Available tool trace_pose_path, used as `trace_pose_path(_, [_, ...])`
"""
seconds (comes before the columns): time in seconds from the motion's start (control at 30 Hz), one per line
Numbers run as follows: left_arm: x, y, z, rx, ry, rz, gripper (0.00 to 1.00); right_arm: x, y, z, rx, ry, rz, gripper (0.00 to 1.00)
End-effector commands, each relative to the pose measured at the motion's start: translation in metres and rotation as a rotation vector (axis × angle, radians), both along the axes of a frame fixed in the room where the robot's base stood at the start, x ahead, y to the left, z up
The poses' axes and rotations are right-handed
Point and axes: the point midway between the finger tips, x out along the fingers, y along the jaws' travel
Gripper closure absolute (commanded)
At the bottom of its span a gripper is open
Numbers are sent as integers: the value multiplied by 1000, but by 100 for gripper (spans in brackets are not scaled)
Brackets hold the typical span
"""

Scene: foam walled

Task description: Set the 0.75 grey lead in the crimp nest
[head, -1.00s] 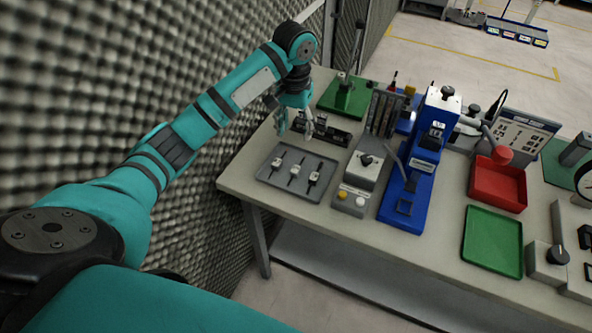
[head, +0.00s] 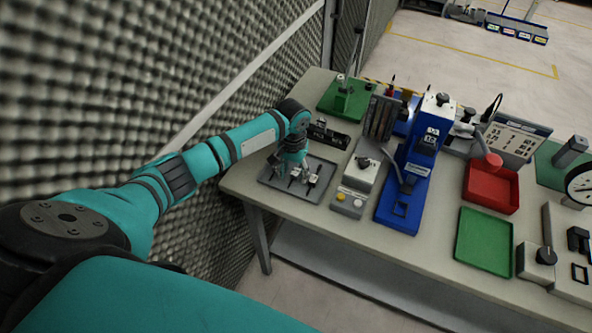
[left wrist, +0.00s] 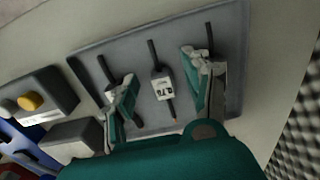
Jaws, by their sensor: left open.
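A grey tray (head: 322,193) holds three dark leads with white tags, side by side. In the left wrist view the middle lead (left wrist: 165,88) has a printed tag, too blurred to read surely. Another lead (left wrist: 104,66) lies to its left and a third (left wrist: 209,34) to its right, partly hidden by a finger. My left gripper (head: 294,177) is low over the tray. In the left wrist view it (left wrist: 160,72) is open, its fingers on either side of the middle lead. A blue press (head: 405,190) stands to the right; I cannot make out which part is the crimp nest.
A grey box with yellow and white buttons (head: 349,203) stands between tray and press. A black fixture (head: 328,134) and a green stand (head: 343,101) are behind the tray. A red bin (head: 491,187) and a green tray (head: 484,241) are further right. A foam wall (head: 150,80) borders the left.

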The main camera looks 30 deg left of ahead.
Motion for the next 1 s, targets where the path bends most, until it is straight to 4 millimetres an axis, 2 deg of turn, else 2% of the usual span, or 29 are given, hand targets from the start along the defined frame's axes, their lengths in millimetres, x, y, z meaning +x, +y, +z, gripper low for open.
trace_pose_path(0.1, [-1, 0, -8, 1, 1, -1, 50, 0, 0, 2, 0, 0, 0, 41])
trace_pose_path(0.33, [0, 0, -10, 1, 0, -1, 51, 0, 0, 1, 0, 0, 0, 41])
trace_pose_path(0.7, [0, 0, -9, 1, 0, -1, 100, 0, 0, 1, 0, 0, 0, 41])
trace_pose_path(1.0, [0, 0, -8, 1, -1, 0, 100, 0, 0, 1, 0, 0, 0, 41])
